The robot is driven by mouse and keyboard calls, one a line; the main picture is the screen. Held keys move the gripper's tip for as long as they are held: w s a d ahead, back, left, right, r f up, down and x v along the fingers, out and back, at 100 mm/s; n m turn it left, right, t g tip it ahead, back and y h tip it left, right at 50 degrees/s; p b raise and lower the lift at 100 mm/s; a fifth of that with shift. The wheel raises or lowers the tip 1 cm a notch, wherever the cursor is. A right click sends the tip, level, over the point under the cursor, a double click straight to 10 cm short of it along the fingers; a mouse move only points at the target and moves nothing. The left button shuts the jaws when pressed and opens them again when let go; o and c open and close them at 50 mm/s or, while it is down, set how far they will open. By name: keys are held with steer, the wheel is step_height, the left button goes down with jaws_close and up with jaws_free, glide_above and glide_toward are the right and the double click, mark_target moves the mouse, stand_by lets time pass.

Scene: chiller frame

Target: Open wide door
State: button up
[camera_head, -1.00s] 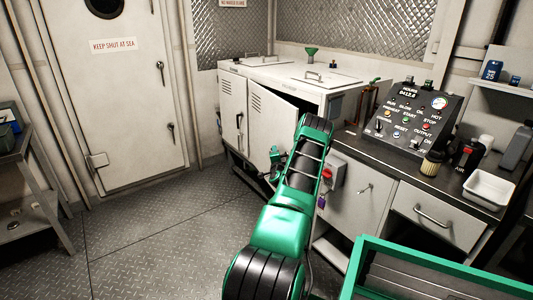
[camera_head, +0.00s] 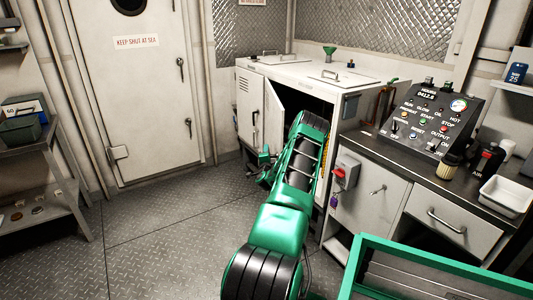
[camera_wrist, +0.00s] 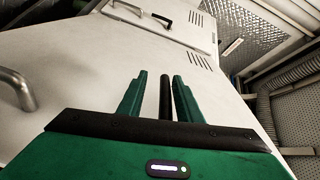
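The white chiller cabinet (camera_head: 354,77) stands at the back. Its vented wide door (camera_head: 272,122) is swung partly outward, hinged at its left, with the dark interior showing to its right. My gripper (camera_head: 264,160) is low at the door's front, partly hidden behind my green arm. In the wrist view my gripper (camera_wrist: 160,85) has its two green fingers apart, with a dark upright bar (camera_wrist: 166,98), apparently the door's handle, between them. A gap shows between the left finger and the bar. The door's pale vented face (camera_wrist: 90,65) fills much of that view.
The narrow left door (camera_head: 245,105) of the chiller looks closed. A counter cabinet with a red switch (camera_head: 344,173) stands close to the right of my arm. A green-framed cart (camera_head: 430,262) is at the lower right. The floor (camera_head: 165,235) to the left is clear.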

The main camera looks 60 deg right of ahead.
steer(key=shift+d+r, duration=0.15)
steer(key=shift+r, duration=0.1)
steer(key=shift+s, duration=0.1)
steer(key=v, duration=1)
steer(key=shift+a, duration=0.35)
